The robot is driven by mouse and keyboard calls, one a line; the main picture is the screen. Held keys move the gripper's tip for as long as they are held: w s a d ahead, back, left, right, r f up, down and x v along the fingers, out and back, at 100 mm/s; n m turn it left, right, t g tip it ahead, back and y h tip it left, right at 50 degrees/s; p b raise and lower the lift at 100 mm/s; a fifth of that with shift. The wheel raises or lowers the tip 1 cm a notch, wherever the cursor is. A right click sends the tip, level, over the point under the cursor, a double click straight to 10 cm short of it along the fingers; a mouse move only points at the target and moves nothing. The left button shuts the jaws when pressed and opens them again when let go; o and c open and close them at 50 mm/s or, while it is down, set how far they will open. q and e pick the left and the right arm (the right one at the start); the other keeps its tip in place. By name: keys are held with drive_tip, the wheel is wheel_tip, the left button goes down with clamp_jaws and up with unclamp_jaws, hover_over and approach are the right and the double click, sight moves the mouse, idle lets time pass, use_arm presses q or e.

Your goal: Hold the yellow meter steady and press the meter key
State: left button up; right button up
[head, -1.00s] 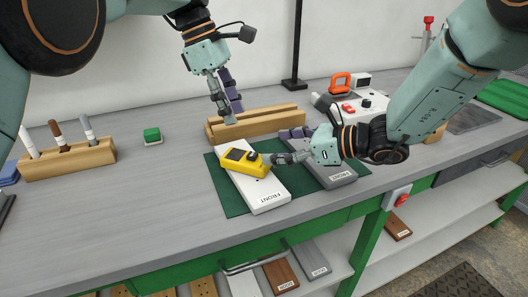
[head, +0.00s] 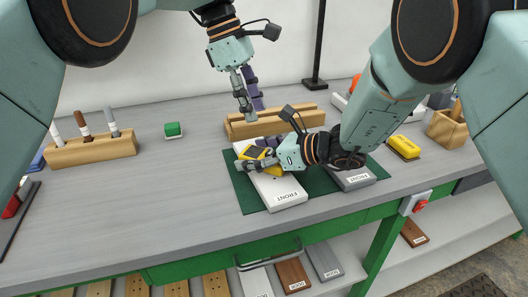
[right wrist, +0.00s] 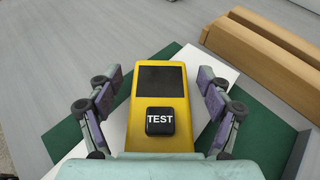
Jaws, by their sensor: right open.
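The yellow meter (head: 257,153) lies on the white board marked FRONT (head: 279,192). The right wrist view shows the meter (right wrist: 193,117) face up with a dark screen and a black key marked TEST (right wrist: 160,121). My right gripper (right wrist: 160,77) is open, one finger on each side of the meter, with narrow gaps visible. In the head view my right gripper (head: 255,155) partly hides the meter. My left gripper (head: 252,110) points down, open and empty, above the wooden slotted block and away from the meter.
The white board and a grey board (head: 352,180) lie on a green mat (head: 246,196). A wooden slotted block (head: 290,120) stands behind. A marker holder (head: 92,151) and green block (head: 172,130) are at left; a yellow item (head: 403,147) is at right.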

drive_tip(key=shift+w+a, duration=0.1)
drive_tip(key=shift+c, duration=0.4)
drive_tip(key=c, duration=1.2)
use_arm(q)
clamp_jaws()
use_arm(e)
drive_tip(key=shift+c, duration=0.4)
idle(0.3)
